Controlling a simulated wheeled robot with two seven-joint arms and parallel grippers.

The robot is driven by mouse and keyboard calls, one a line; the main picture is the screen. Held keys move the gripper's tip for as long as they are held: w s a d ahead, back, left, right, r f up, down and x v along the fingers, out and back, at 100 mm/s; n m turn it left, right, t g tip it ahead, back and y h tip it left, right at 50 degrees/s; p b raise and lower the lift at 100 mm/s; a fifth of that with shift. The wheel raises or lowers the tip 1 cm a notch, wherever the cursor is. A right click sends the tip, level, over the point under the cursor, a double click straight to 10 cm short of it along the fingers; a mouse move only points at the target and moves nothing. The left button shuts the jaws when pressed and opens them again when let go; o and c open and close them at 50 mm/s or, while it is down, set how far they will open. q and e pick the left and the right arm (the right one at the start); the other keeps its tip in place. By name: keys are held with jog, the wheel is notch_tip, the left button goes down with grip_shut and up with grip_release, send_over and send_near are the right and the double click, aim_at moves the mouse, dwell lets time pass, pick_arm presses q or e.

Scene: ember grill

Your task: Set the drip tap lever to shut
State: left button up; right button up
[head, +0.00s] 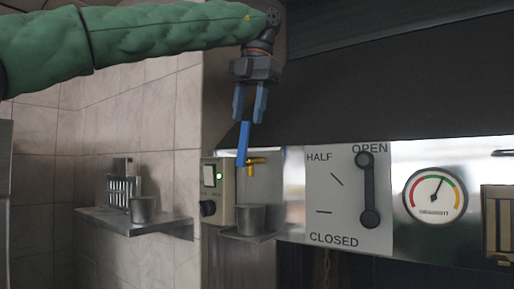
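The drip tap (257,161) is a small brass spout on the steel front, beside a grey control box. Its bright blue lever (243,145) stands nearly upright, leaning slightly, with its lower end beside the brass. My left gripper (249,118) comes down from above with its two blue fingers spread apart. Its fingertips are around the height of the lever's top end, which shows between or just below them. I cannot tell whether they touch. Nothing shows clamped between the fingers. My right gripper is out of view.
A metal cup (251,219) stands on a small ledge under the tap. The control box (218,189) has a green light and a black knob. To the right are a white OPEN/HALF/CLOSED plate (325,225) with a black handle (368,190), and a round gauge (434,194). A wall shelf (120,222) holds another cup.

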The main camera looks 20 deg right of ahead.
aim_at(243, 144)
pick_arm(q)
jog(key=shift+a+f, duration=0.25)
jog(key=shift+f, duration=0.45)
jog(key=f+p, duration=0.1)
jog(key=f, duration=0.1)
jog(key=w+f+p, duration=0.1)
jog(key=f, duration=0.2)
jog(key=shift+a+f, duration=0.1)
jog(key=shift+s+a+f, duration=0.1)
jog(key=shift+a+f, duration=0.1)
jog(key=shift+f, duration=0.2)
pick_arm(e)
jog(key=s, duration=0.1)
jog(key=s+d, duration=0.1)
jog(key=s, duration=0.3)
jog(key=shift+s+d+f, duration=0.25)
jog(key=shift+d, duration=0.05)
pick_arm(q)
jog(key=shift+d, duration=0.1)
grip_shut()
